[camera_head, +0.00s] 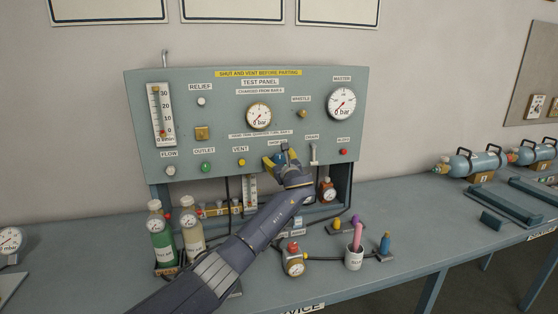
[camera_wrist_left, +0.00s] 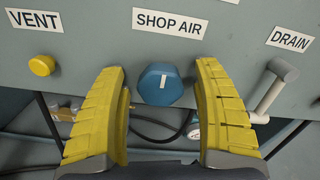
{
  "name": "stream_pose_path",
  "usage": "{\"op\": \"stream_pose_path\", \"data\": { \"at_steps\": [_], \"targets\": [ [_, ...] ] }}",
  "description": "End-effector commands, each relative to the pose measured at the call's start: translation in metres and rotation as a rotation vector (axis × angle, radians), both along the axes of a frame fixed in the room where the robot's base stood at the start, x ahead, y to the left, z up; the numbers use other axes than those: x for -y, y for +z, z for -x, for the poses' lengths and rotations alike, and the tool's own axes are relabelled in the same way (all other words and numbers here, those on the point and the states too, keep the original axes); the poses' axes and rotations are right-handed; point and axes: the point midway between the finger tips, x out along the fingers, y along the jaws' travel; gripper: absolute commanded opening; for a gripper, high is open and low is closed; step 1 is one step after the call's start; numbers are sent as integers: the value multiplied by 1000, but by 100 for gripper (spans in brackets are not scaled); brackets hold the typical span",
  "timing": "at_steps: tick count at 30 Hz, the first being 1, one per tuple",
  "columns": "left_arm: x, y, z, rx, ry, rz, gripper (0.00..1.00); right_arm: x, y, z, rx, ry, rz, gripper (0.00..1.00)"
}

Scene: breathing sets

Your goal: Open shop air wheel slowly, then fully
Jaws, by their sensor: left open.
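The shop air wheel (camera_wrist_left: 160,84) is a blue knob with a white mark, on the grey test panel (camera_head: 220,97) under the SHOP AIR label (camera_wrist_left: 170,22). My left gripper (camera_wrist_left: 164,98) is open, its yellow fingers on either side of the wheel with a visible gap at each side. In the head view, my left gripper (camera_head: 281,160) is at the panel's lower edge and largely hides the wheel. My right gripper is not in view.
The yellow VENT knob (camera_wrist_left: 42,66) is left of the wheel and the grey DRAIN lever (camera_wrist_left: 274,88) is right. Green bottle (camera_head: 163,245), pale bottle (camera_head: 194,243), gauge regulator (camera_head: 294,262) and white cup (camera_head: 354,257) stand on the bench below.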

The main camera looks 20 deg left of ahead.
Motion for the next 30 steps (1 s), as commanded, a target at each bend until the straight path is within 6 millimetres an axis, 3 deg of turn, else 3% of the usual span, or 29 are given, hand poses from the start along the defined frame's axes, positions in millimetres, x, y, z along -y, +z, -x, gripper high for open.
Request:
{"op": "stream_pose_path", "data": {
  "at_steps": [3,18,30],
  "targets": [
    [0,0,0,0,0,0,66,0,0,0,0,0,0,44],
    [0,0,0,0,0,0,10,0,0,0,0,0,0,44],
    [-1,1,0,14,1,22,9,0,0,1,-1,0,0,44]
  ]
}}
